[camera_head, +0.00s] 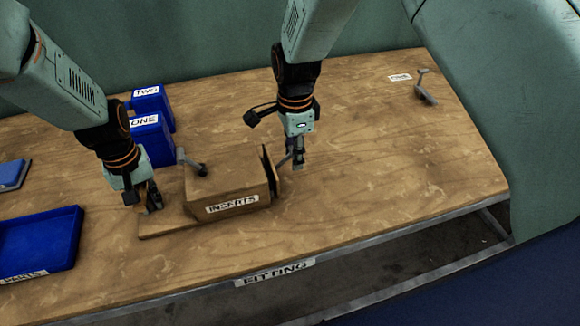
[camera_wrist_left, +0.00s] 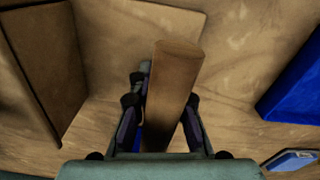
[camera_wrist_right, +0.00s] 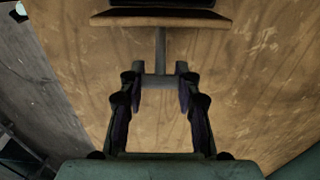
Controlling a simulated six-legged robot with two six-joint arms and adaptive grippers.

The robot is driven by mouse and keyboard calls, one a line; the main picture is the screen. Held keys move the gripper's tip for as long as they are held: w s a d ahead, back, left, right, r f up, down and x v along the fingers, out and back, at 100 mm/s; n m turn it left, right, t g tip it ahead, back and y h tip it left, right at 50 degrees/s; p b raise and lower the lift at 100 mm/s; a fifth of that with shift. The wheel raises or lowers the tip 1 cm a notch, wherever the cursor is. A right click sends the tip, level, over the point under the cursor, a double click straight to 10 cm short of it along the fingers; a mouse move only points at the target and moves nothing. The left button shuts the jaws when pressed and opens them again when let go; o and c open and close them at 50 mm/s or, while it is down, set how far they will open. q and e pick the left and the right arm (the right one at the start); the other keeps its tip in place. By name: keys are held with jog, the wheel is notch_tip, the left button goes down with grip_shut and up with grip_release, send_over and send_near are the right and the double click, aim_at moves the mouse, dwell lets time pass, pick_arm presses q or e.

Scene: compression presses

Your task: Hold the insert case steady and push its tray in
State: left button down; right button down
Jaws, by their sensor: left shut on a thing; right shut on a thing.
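The insert case (camera_head: 200,184) is a wooden box labelled INSERTS on a flat wooden base (camera_head: 160,227). Its tray (camera_head: 277,182) shows as an end panel standing slightly out from the case's right end, with a dark gap between. My left gripper (camera_head: 149,200) is shut on a round wooden post (camera_wrist_left: 172,80) at the base's left end; the case (camera_wrist_left: 25,75) is at the left in the left wrist view. My right gripper (camera_head: 298,160) is at the tray's right side, shut on the grey T-shaped handle (camera_wrist_right: 160,50) of the tray (camera_wrist_right: 160,18).
Blue bins labelled TWO (camera_head: 152,105) and ONE (camera_head: 150,140) stand behind the case. A blue tray (camera_head: 40,240) lies at the left. A grey lever-like part (camera_head: 190,162) shows at the case's upper left, another (camera_head: 425,90) at the far right. The table (camera_head: 400,180) right of the case is clear.

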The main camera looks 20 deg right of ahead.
pick_arm(q)
jog(key=shift+w, duration=0.1)
pick_arm(e)
jog(key=shift+a, duration=0.45)
jog(key=c, duration=0.9)
grip_release()
jog(key=shift+o, duration=0.2)
notch_tip(320, 180, up, 12)
pick_arm(q)
jog(key=c, duration=1.2)
grip_release()
